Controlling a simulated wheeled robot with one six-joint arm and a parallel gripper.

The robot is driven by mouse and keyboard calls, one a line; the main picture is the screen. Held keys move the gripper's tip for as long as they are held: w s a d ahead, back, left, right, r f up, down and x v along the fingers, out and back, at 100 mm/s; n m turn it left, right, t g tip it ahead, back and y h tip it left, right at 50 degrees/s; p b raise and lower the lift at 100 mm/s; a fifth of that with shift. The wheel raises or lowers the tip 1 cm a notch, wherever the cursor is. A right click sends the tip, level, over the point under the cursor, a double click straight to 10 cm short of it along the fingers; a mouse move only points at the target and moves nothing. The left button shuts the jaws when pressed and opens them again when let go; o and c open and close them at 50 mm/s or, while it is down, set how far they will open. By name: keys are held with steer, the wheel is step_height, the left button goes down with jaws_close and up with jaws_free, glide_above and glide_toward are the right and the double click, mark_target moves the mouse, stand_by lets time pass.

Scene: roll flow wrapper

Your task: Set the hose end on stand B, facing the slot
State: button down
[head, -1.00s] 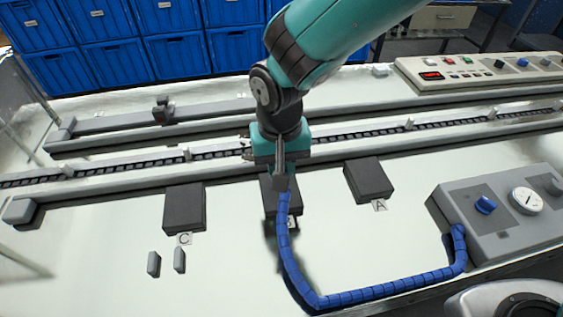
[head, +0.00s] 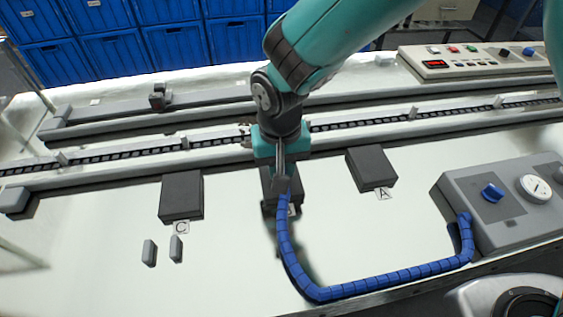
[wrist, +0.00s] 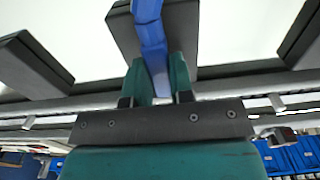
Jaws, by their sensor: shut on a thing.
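My gripper (head: 281,184) is shut on the upper end of the blue segmented hose (head: 290,262). It is over stand B (head: 267,200), a dark block largely hidden behind my gripper and the hose. In the wrist view, the hose (wrist: 152,42) runs between my two teal fingers (wrist: 160,85) with the dark top of stand B (wrist: 185,35) behind it. I cannot tell whether the hose end touches the stand. The slot and the hose end's facing are hidden. The hose curves down and right to a grey control box (head: 462,190).
Dark stand C (head: 181,196) is left and dark stand A (head: 371,168) right. Two small grey blocks (head: 149,253) lie below C. A conveyor (head: 350,124) runs behind the stands. A button panel (head: 470,62) is at back right.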

steer(key=shift+f, duration=0.4)
steer(key=c, duration=0.9)
jaws_free()
step_height(320, 180, up, 17)
steer(key=shift+r, duration=0.2)
steer(key=s+d+r+n+y+p, duration=0.1)
steer(key=s+d+r, duration=0.1)
steer(key=s+d, duration=0.2)
steer(key=s+d+r+n+y+p, duration=0.1)
steer(key=s+d+r+n, duration=0.1)
steer(key=s+d, duration=0.3)
steer(key=s+d+r+n+y+p, duration=0.1)
steer(key=s+d+n+y+p, duration=0.1)
steer(key=s+d, duration=0.3)
steer(key=shift+s+d+r, duration=0.1)
steer(key=shift+d+r, duration=0.3)
steer(key=shift+d, duration=0.3)
